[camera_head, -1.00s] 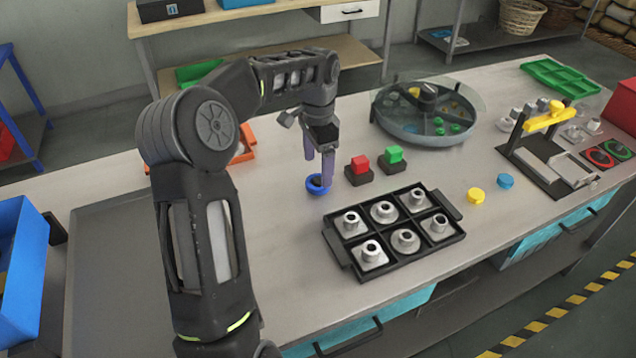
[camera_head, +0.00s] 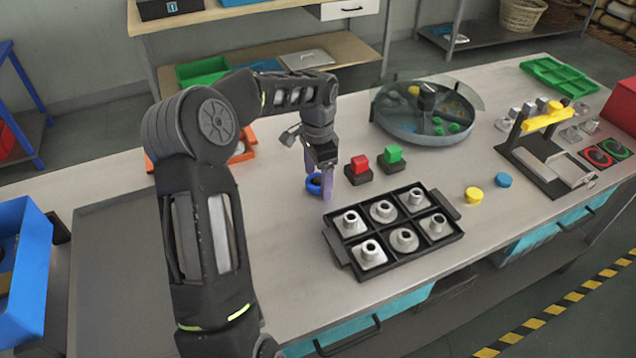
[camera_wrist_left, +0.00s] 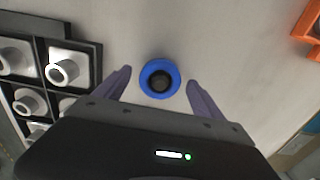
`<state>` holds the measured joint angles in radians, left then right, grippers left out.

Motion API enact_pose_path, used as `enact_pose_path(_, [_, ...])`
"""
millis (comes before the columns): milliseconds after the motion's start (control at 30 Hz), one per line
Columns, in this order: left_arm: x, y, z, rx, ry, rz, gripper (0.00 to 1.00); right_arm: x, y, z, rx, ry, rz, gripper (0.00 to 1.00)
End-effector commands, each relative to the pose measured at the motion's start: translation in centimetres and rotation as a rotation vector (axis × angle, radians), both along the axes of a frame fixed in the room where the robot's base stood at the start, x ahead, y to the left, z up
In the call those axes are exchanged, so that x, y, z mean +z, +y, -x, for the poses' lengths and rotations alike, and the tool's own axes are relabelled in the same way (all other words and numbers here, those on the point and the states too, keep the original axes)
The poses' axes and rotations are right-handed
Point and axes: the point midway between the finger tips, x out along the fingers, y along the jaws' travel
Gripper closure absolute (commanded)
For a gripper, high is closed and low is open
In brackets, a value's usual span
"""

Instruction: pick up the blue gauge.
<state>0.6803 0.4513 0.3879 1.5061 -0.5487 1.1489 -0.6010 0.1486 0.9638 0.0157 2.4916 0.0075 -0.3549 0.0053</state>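The blue gauge (camera_head: 313,186) is a blue ring with a dark centre. It lies on the grey worktop, partly hidden by my left gripper in the head view. In the left wrist view the blue gauge (camera_wrist_left: 147,79) shows whole, between the two fingertips, with a gap on each side. My left gripper (camera_head: 322,184), with purplish fingers, is pointing down over it. The left gripper (camera_wrist_left: 159,79) is open and holds nothing. How far the fingertips are above the worktop is hard to tell. My right gripper is in neither view.
A black tray (camera_head: 334,244) of metal fittings stands front right of the gauge. A red button block (camera_head: 360,163) and a green one (camera_head: 392,153) stand close on the right. An orange tray (camera_head: 246,150) lies behind my arm. The worktop in front of the gauge is clear.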

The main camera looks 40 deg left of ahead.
Motion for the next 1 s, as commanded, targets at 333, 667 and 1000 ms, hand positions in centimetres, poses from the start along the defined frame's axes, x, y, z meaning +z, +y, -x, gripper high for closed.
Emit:
enact_pose_path(333, [0.01, 0.0, 0.0, 0.0, 0.0, 0.0, 0.5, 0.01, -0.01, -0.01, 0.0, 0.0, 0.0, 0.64])
enact_pose_path(667, [0.01, 0.01, 0.0, 0.0, 0.0, 0.0, 0.77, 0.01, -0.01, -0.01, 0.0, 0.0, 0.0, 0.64])
enact_pose_path(1000, [0.06, 0.02, -0.03, 0.0, -0.001, 0.0, 0.99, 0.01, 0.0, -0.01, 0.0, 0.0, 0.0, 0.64])
